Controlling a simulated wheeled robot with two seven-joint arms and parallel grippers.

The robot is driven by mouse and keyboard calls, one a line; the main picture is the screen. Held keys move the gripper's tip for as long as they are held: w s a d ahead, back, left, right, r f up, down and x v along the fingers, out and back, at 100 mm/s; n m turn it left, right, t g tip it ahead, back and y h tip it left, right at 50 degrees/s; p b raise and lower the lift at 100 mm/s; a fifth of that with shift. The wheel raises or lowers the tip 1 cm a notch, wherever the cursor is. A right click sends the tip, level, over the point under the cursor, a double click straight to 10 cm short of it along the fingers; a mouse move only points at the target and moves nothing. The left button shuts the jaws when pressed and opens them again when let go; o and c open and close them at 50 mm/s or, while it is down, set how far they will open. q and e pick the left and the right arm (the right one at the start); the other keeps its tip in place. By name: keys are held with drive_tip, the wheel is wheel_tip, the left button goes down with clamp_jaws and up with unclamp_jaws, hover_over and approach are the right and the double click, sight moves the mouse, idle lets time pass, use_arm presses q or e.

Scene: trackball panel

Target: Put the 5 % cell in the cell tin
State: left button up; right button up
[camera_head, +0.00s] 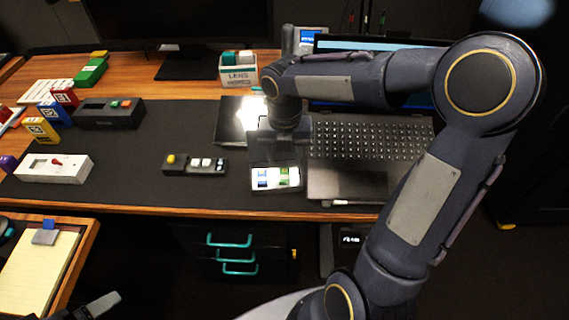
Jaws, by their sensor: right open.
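My right gripper (280,150) points down at the middle of the desk, over the back part of a small grey tray (273,188). It is open, but its fingertips are hard to make out against the dark mat. In the front of the tray lie a blue-and-white piece (263,178) and a green-and-white piece (285,177), side by side. They look like labelled cells, but the print is too small to read, so I cannot tell which is the 5 % cell. I cannot clearly pick out the cell tin.
A laptop (370,140) lies right of the tray, partly behind my right arm. A dark button panel (195,164) lies to the left, a white switch box (53,168) farther left. A labelled bin (238,76) stands behind. The mat (125,185) between the panels is bare.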

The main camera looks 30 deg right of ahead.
drive_tip(key=s+r+m+t, duration=0.1)
drive_tip(key=s+r+m, duration=0.4)
drive_tip(key=r+m, duration=0.25)
drive_tip(key=s+a+f+m+t+y, duration=0.1)
drive_tip(key=s+m, duration=0.5)
drive_tip(key=m, duration=0.6)
drive_tip(key=s+a+f+m+t+y, duration=0.1)
drive_tip(key=s+m, duration=0.5)
drive_tip(key=m, duration=0.6)
drive_tip(key=a+t+y, duration=0.1)
drive_tip(key=a+t, duration=0.1)
drive_tip(key=shift+f+t+y+p, duration=0.2)
drive_tip(key=shift+t+y+p, duration=0.1)
drive_tip(key=shift+y+p, duration=0.1)
drive_tip(key=shift+a, duration=0.1)
